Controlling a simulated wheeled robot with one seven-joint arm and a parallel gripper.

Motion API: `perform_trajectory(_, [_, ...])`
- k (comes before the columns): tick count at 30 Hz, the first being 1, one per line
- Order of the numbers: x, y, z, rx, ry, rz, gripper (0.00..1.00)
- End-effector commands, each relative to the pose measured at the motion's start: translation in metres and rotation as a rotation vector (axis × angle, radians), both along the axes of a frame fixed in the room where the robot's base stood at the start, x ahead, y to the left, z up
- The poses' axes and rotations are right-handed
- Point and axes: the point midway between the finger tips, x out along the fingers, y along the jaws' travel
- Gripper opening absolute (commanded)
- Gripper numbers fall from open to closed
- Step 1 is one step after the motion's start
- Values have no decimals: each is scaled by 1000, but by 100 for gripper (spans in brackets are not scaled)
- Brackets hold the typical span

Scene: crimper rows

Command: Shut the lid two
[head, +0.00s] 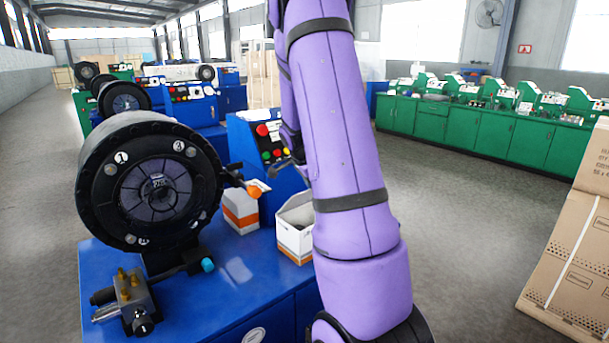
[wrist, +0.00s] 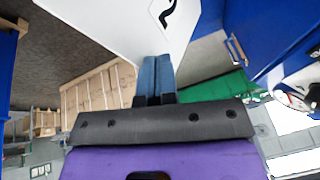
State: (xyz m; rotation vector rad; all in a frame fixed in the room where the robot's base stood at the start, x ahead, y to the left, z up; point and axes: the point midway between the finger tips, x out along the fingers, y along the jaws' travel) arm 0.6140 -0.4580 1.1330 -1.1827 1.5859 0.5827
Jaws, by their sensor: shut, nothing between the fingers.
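My gripper (wrist: 156,62) shows in the wrist view with its two blue fingers shut together and nothing between them. Its tips are at the lower edge of a white panel (wrist: 125,22) that carries a label with a black curved mark, cut off by the frame's top. The mark may be a 2, and I cannot tell whether this panel is lid two. I cannot tell whether the fingertips touch the panel. In the head view my purple arm fills the middle, and I cannot make out my gripper there.
A black crimper (head: 152,180) stands on a blue bench (head: 215,285) at left. An open white box (head: 295,235) and a white box with an orange stripe (head: 240,207) stand beside it. Green cabinets (head: 490,133) line the back right. Cardboard boxes (head: 580,230) stand at right. The floor between is clear.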

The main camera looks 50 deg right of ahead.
Motion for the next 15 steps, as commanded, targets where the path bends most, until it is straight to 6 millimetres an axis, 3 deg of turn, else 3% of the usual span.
perform_trajectory(15, [-49,10,-48,1,4,-1,0])
